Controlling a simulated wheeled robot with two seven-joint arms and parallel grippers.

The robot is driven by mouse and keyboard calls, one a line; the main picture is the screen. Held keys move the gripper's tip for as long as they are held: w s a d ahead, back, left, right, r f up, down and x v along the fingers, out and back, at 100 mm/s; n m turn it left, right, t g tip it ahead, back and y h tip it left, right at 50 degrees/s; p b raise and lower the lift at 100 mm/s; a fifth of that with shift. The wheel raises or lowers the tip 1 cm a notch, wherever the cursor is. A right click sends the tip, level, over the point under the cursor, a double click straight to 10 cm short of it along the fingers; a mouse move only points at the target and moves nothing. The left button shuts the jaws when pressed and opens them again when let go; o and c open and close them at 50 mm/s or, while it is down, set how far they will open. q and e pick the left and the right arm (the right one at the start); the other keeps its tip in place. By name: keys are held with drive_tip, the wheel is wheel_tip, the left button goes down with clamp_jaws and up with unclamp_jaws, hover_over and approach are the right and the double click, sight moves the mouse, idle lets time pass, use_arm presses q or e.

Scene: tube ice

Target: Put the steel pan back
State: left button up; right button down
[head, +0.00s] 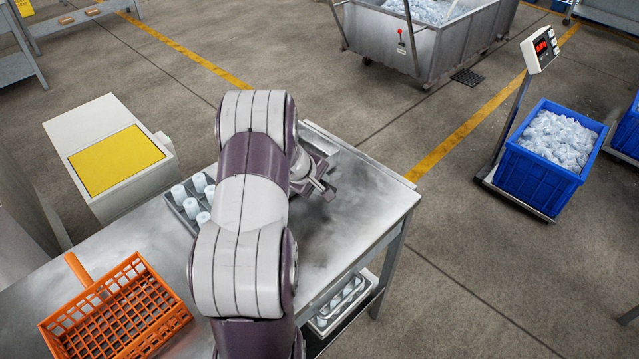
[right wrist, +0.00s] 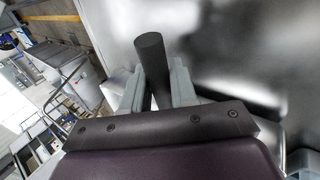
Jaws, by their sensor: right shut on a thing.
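My right arm reaches over the steel table (head: 370,205) in the head view. It hides part of the tabletop and the grip. My right gripper (head: 318,187) is at the table's far right part, beside a boxy grey metal piece (head: 322,150) that looks like the steel pan, partly hidden by my arm. In the right wrist view my right gripper (right wrist: 158,88) is shut on a dark round handle (right wrist: 151,58), which stands up between the two pale fingers. Whether the pan touches the table I cannot tell. My left gripper is not in view.
A grey tray (head: 181,208) with several white cups stands left of my arm. An orange basket (head: 125,310) lies at the table's front left. A blue ice crate (head: 548,158) stands on a floor scale. The right tabletop is clear.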

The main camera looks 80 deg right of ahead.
drive_tip(key=shift+f+b, duration=0.4)
idle(0.4)
drive_tip(key=c, duration=0.8)
unclamp_jaws()
